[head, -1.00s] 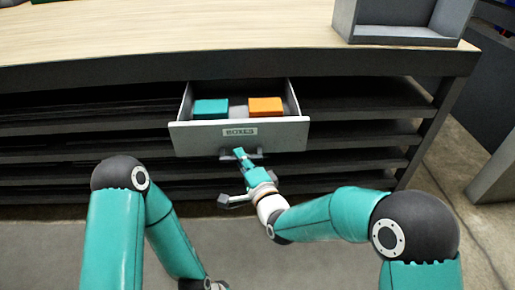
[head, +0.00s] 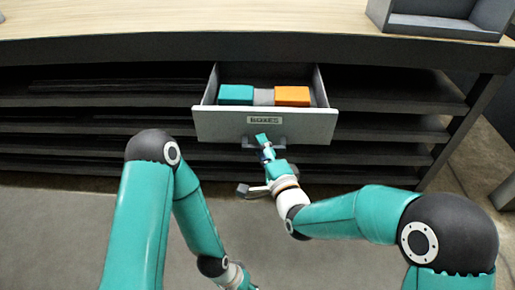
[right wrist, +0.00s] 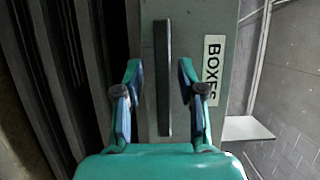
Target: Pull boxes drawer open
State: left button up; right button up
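The boxes drawer (head: 225,122) is a pale grey drawer with a label reading BOXES, standing open below the bench top. A teal box (head: 236,95), a grey box (head: 264,97) and an orange box (head: 292,96) lie inside. Its dark bar handle (head: 281,144) is on the front, below the label; it also shows upright in the right wrist view (right wrist: 162,75). My right gripper (head: 263,140) is at the handle. In the right wrist view its fingers (right wrist: 160,90) are apart, one each side of the bar, with gaps. My left gripper (head: 240,283) is mostly cut off at the bottom edge.
The wooden bench top (head: 180,18) runs above the drawer, with a grey open bin (head: 440,27) at its right end. Dark shelves (head: 100,123) lie on both sides of the drawer. Grey floor (head: 50,230) is clear in front.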

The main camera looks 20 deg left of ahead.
jog(key=v, duration=1.2)
dwell(0.3)
